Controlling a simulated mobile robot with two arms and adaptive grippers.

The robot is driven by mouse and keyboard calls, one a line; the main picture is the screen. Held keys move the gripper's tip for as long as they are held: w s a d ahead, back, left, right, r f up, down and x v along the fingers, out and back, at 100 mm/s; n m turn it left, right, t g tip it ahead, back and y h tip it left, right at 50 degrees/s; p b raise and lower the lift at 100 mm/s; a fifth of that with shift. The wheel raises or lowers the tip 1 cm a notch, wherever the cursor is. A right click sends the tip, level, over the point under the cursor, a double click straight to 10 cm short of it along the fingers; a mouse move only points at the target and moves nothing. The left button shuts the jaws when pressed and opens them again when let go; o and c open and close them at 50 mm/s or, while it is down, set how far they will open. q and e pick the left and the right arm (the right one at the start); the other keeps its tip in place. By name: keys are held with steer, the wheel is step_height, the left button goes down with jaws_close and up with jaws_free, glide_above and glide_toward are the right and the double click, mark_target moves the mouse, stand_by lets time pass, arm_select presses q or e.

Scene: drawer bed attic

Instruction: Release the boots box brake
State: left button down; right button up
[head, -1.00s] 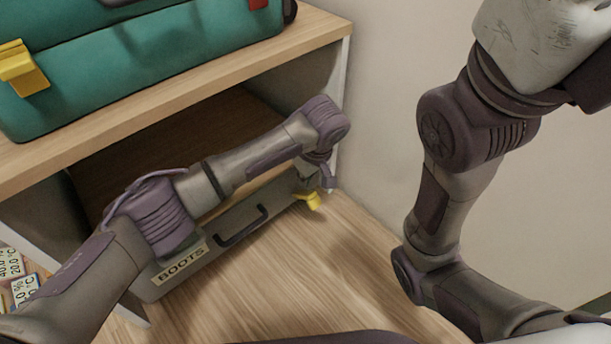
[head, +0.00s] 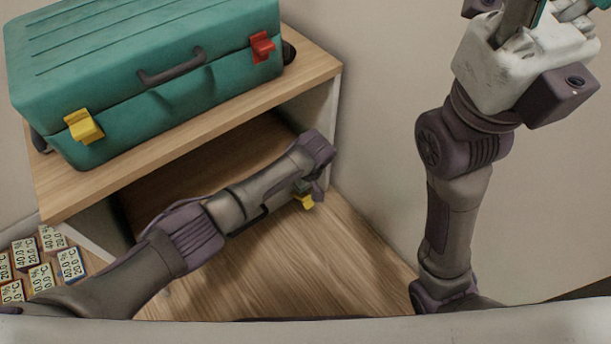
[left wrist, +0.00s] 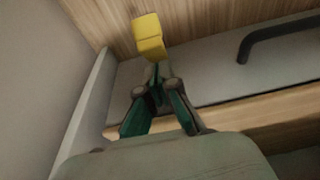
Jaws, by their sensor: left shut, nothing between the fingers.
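The grey boots box sits in the lower opening of the wooden shelf unit. In the head view my left arm hides most of its front, and a bit of its dark handle (head: 249,222) shows. The left wrist view shows the grey front (left wrist: 215,72) and handle (left wrist: 272,38). The yellow brake lever (head: 305,202) is at the box's right end, low near the floor. My left gripper (head: 304,187) is shut and empty, right by the lever (left wrist: 149,36); I cannot tell whether they touch. My right gripper (head: 545,12) is raised at the top right, its fingertips cut off.
A teal suitcase (head: 150,75) with a yellow latch (head: 83,127) and a red latch (head: 262,47) lies on the shelf top (head: 250,98). Several small numbered cards (head: 40,262) are at lower left. The wood floor (head: 320,255) before the unit is clear; a wall stands right.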

mark_target(308, 203)
stand_by(0.3)
arm_select(q)
steer(key=v, duration=1.2)
